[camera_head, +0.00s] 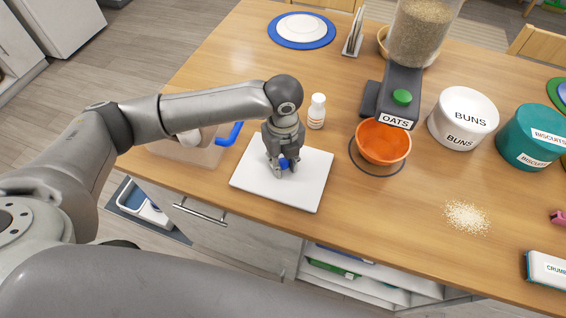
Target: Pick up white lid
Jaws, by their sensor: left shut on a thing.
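The white lid (302,187) is a flat square panel with a blue knob (283,162) near its middle. It looks level, at the front edge of the wooden table; I cannot tell whether it touches the tabletop. My left gripper (282,169) points down over the lid and is shut on its blue knob, with the fingers partly hiding the knob. My right gripper is not in view.
A pale open box (190,152) with a blue-handled item (229,134) is left of the lid. A small white bottle (317,111) stands behind it. An orange bowl (383,142) sits under the oats dispenser (394,97) to the right. Spilled grains (466,217) lie farther right.

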